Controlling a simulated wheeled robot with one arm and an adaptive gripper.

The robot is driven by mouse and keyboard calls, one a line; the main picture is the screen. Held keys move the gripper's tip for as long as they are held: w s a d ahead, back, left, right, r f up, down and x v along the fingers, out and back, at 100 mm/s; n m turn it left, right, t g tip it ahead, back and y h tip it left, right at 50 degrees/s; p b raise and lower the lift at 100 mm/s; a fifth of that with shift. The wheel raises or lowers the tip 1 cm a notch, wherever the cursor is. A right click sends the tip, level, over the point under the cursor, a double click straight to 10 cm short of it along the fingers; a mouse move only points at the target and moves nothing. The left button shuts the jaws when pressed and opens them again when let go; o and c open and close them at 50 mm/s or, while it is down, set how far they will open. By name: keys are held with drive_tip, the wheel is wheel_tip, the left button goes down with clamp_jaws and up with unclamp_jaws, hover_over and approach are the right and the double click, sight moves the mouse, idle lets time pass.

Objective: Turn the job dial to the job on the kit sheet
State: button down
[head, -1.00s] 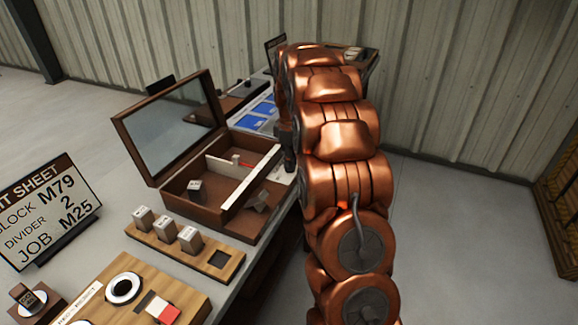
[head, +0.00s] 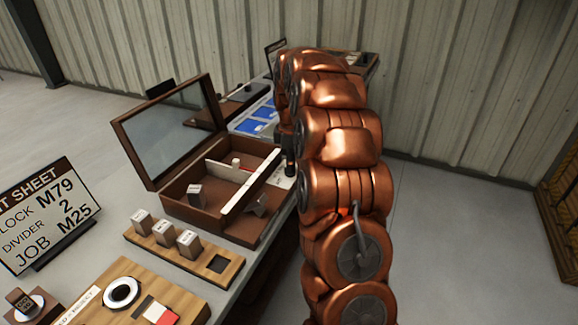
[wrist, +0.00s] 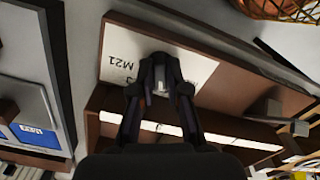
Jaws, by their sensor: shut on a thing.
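The kit sheet (head: 45,214) stands at the left in the head view and reads BLOCK M79, DIVIDER 2, JOB M25. The white dial plate (wrist: 115,55) is fixed on a brown wooden part of the box; the mark M21 is legible on it, and other marks are hidden or too small to read. My gripper (wrist: 161,78) is over this plate, its fingers closed on the job dial's knob (wrist: 160,87). The fingers cover most of the knob, so its pointing direction cannot be told. In the head view my arm hides most of the dial area.
A wooden rack (head: 150,250) with several blocks and an empty slot stands in front. A wooden panel (head: 185,297) lies nearer. Blue cards (head: 262,112) lie behind the box.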

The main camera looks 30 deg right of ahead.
drive_tip(key=c, duration=1.3)
unclamp_jaws()
drive_tip(key=shift+a, duration=0.25)
drive_tip(key=shift+o, duration=0.7)
drive_tip(key=shift+d, duration=0.15)
drive_tip(key=shift+r, duration=0.1)
wheel_tip(320, 180, up, 12)
